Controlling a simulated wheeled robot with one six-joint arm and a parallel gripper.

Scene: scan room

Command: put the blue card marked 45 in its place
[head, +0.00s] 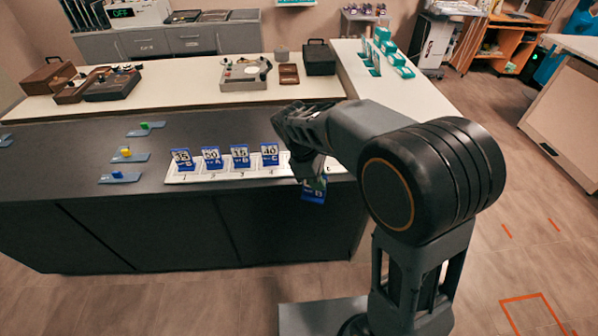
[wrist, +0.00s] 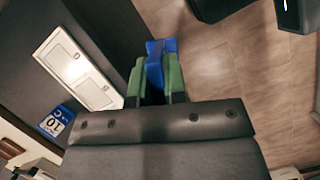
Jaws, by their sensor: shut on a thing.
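My gripper (head: 312,172) is shut on a blue card (head: 314,190) and holds it in front of the right part of a white numbered strip (head: 203,176). In the wrist view the card (wrist: 155,72) is edge-on between the green finger pads (wrist: 155,80), over the floor beside the counter edge. I cannot read its number. Several blue cards stand upright in the strip's left places; the rightmost standing card (head: 270,155) reads 10 in the wrist view (wrist: 57,122). The bare part of the strip (wrist: 75,68) shows left of my gripper there; my arm partly hides it in the head view.
The strip lies along the front edge of a dark counter (head: 60,150). Small blue stands with green (head: 146,129), yellow (head: 126,155) and blue (head: 118,176) pieces lie at the left. A grey device (head: 245,75) and boxes stand on the pale counter behind.

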